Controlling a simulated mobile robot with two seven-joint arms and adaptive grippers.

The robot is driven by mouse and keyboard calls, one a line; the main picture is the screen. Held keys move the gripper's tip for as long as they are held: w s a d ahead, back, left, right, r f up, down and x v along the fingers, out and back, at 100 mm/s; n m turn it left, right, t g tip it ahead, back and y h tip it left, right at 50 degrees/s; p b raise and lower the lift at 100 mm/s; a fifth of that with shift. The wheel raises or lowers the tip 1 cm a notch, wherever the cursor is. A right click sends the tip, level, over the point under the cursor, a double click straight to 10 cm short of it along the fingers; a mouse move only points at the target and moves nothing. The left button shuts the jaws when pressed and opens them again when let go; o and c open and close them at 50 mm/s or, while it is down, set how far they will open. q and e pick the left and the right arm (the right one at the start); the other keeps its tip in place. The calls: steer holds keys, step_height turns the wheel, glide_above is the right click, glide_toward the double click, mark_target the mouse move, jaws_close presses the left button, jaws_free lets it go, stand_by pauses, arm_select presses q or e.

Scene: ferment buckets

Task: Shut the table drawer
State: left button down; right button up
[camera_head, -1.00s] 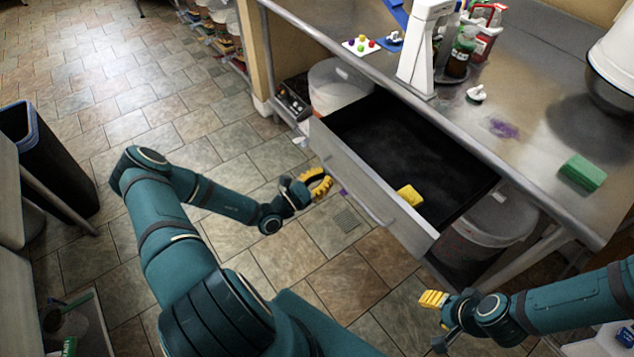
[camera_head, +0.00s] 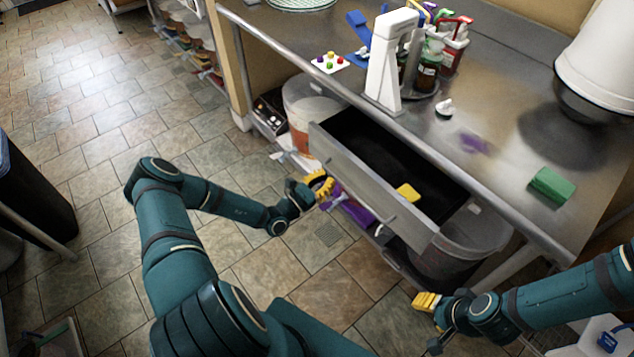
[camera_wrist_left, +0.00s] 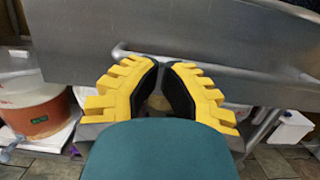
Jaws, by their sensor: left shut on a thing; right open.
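The table drawer (camera_head: 362,178) is partly open under the metal table, its black inside showing. A yellow block (camera_head: 407,192) lies in it near the front. My left gripper (camera_head: 320,185) is at the outer face of the drawer front. In the left wrist view its yellow fingers (camera_wrist_left: 160,78) are closed together at the bar handle (camera_wrist_left: 225,73) on the grey drawer front (camera_wrist_left: 190,30); the gripped part is hidden between the fingertips. My right gripper (camera_head: 427,302) is open and empty, low and in front of the drawer's right end.
The table top (camera_head: 500,185) holds a white dispenser (camera_head: 388,65), bottles (camera_head: 428,72), a green block (camera_head: 552,184) and a large white container (camera_head: 604,55). Buckets (camera_head: 309,105) stand beneath. Purple items (camera_head: 352,208) lie on the lower shelf.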

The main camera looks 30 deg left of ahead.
mark_target(368, 159)
arm_select(q)
steer(key=f+x, duration=0.1)
steer(key=x, duration=0.4)
steer(key=f+b+x, duration=0.1)
steer(key=x, duration=0.5)
steer(key=f+b+x, duration=0.1)
steer(key=x, duration=0.4)
steer(key=shift+w+d+f, duration=0.1)
steer(key=shift+w+d, duration=0.1)
steer(key=shift+w, duration=0.3)
steer(key=shift+w+d, duration=0.15)
steer(key=shift+w, duration=0.3)
arm_select(e)
steer(key=shift+w+d+f, duration=0.1)
steer(key=shift+w+f, duration=0.1)
steer(key=shift+f, duration=0.4)
steer(key=shift+w+f, duration=0.2)
steer(key=shift+f, duration=0.35)
arm_select(q)
steer(key=shift+w+r, duration=0.1)
steer(key=shift+r, duration=0.15)
